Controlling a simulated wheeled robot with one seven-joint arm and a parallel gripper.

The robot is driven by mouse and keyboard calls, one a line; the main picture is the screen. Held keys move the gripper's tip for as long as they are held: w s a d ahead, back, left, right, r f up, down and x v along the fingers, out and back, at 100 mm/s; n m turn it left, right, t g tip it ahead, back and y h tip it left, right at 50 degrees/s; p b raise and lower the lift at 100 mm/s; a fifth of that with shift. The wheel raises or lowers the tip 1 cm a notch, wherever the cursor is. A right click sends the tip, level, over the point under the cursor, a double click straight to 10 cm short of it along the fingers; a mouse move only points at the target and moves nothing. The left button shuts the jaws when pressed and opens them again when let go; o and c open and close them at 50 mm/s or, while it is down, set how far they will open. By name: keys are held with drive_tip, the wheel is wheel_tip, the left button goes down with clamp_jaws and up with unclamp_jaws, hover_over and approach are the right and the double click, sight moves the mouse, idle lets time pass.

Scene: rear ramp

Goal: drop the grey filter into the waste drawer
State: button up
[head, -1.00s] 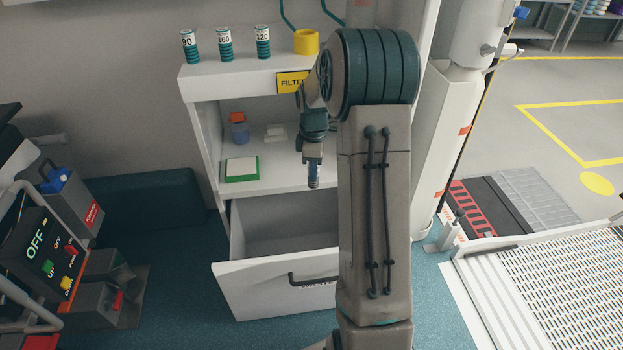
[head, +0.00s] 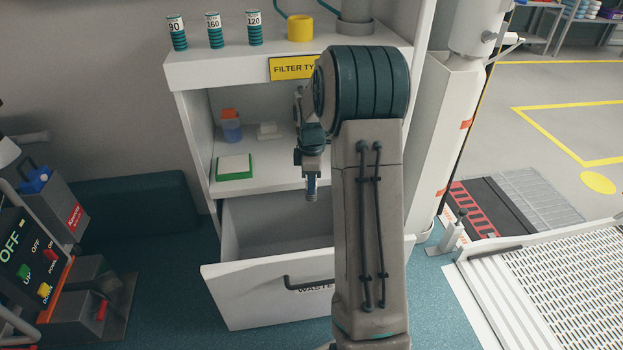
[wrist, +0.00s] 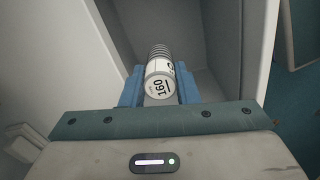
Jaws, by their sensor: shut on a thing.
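My gripper (head: 311,188) points down over the open waste drawer (head: 250,295). In the wrist view, its two blue fingers (wrist: 160,88) are shut on a grey ribbed filter (wrist: 159,52) with a white label marked 160. The filter lies between the fingers, with the grey inside of the drawer behind it. In the head view the filter is too small to make out. The drawer is pulled out below the cabinet shelf. Its inside looks empty where it shows, and my arm hides its right part and some of its front lettering.
Several teal-ringed filters, one marked 120 (head: 254,28), and a yellow cup (head: 300,28) stand on the cabinet top. The shelf holds a blue bottle with an orange cap (head: 231,128) and a green-edged pad (head: 235,167). A white post (head: 445,130) stands right of the cabinet.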

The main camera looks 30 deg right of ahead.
drive_tip(key=o, duration=1)
wheel_tip(320, 180, up, 14)
drive_tip(key=p, duration=0.5)
drive_tip(key=shift+f+p, duration=0.1)
drive_tip(key=shift+p, duration=0.25)
drive_tip(key=shift+s+d, duration=0.1)
